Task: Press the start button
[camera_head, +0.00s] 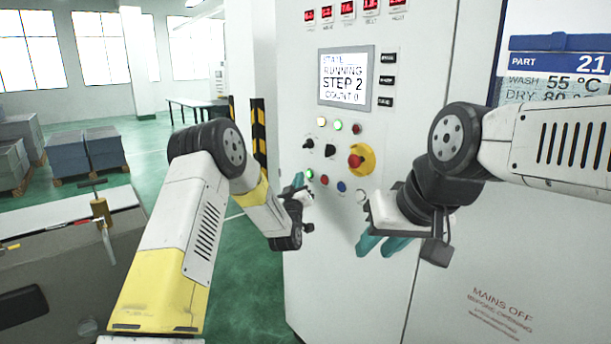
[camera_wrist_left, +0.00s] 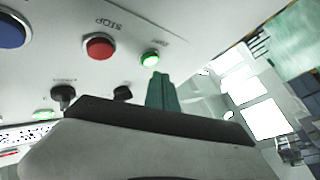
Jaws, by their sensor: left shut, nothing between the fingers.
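The start button is the small lit green button (camera_head: 310,173) on the white control cabinet, left of a red button (camera_head: 324,179). In the left wrist view the lit green button (camera_wrist_left: 150,58) shows beside the red button (camera_wrist_left: 100,46) labelled STOP. My left gripper (camera_head: 297,181) is shut and empty, with its teal fingertips close to the green button. In the left wrist view the fingertips (camera_wrist_left: 161,77) lie just below the green button; I cannot tell whether they touch it. My right gripper (camera_head: 383,245) is open and empty in front of the cabinet, below the buttons.
The cabinet screen (camera_head: 346,77) reads RUNNING, STEP 2, COUNT 0. A red knob on a yellow plate (camera_head: 360,160), a blue button (camera_head: 341,187) and black switches sit around the buttons. Grey stacks on pallets (camera_head: 88,150) stand far left. Green floor is open behind my left arm.

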